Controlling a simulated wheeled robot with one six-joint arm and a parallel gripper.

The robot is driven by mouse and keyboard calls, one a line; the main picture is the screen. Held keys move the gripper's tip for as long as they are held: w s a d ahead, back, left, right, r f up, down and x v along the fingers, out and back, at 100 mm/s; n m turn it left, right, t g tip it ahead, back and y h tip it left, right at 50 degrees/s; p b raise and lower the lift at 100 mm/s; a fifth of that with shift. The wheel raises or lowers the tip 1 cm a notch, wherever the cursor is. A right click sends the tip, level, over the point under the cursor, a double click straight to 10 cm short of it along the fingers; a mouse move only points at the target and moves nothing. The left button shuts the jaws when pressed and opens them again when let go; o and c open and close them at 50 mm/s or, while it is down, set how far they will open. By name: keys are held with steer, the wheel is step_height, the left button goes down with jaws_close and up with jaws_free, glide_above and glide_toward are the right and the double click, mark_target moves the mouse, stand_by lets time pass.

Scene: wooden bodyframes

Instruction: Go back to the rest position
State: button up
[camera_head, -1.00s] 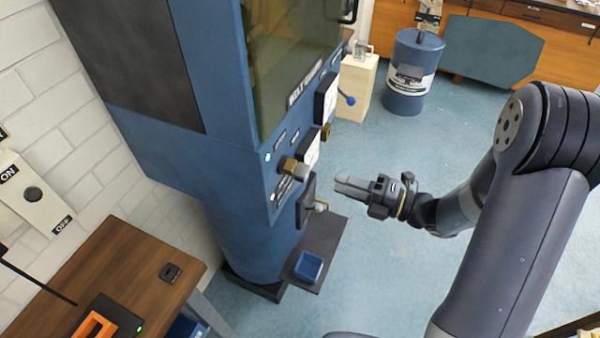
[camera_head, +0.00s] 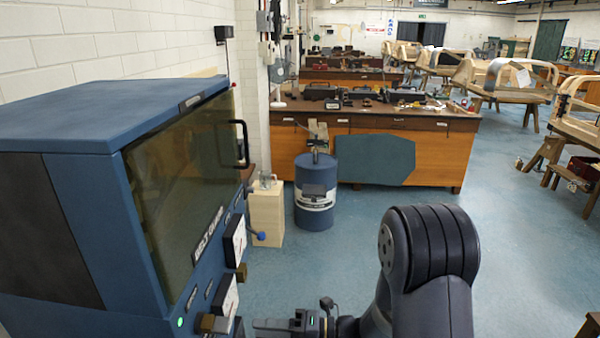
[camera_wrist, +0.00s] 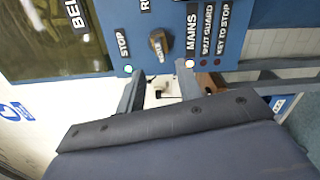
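My gripper (camera_head: 268,325) shows at the bottom edge of the head view, pointing left toward the control front of the blue machine (camera_head: 60,130). In the wrist view its two fingers (camera_wrist: 160,92) stand apart. I see no object held between them; a pale patch with a small dark part shows in the gap behind. The machine's panel (camera_wrist: 210,15) lies beyond the fingertips, with a dark knob (camera_wrist: 158,42) and the labels STOP and MAINS. My arm is bent, its big joint in the lower middle of the head view. Part of the gripper is cut off by the frame edge.
A blue drum (camera_head: 315,205) and a cream pedestal (camera_head: 267,215) stand beyond the machine. A wooden workbench (camera_head: 440,150) crosses behind them. Wooden frames (camera_head: 510,80) stand at the right. The blue floor (camera_head: 530,250) at right is clear.

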mark_target(228, 325)
steer(key=a+p, duration=0.1)
steer(key=a, duration=0.2)
steer(key=a+p, duration=0.1)
steer(key=a, duration=0.3)
steer(key=shift+w+a+r, duration=0.1)
steer(key=shift+w, duration=0.1)
steer(key=shift+a+n, duration=0.2)
steer(key=shift+n, duration=1.7)
